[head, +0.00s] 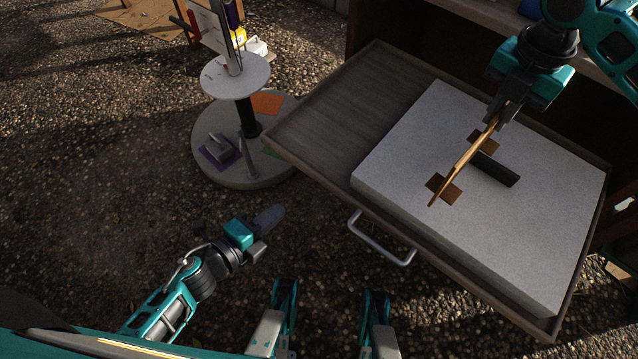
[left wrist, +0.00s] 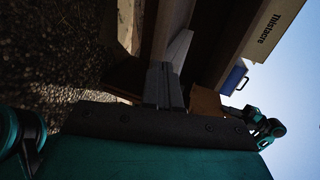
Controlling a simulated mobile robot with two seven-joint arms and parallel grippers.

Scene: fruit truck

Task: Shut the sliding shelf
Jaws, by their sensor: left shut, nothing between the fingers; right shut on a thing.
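The sliding shelf (head: 340,100) is a dark wooden tray pulled out of a wooden cabinet. A pale metal handle (head: 381,240) is on its front edge. A thick white slab (head: 410,150) lies on the shelf. My left gripper (head: 270,218) is shut and empty, left of the handle and apart from it; its shut fingers also show in the left wrist view (left wrist: 163,85). My right gripper (head: 500,112) is shut on a thin golden-brown piece (head: 464,164), held over the slab. Whether this piece touches the slab is unclear.
A round stand (head: 235,77) with a grey base is close to the shelf's left corner. A dark bar (head: 497,169) and brown patches show on the slab. The left wrist view shows a blue item (left wrist: 235,77) and a pale sign (left wrist: 272,30). Gravel ground lies open at left.

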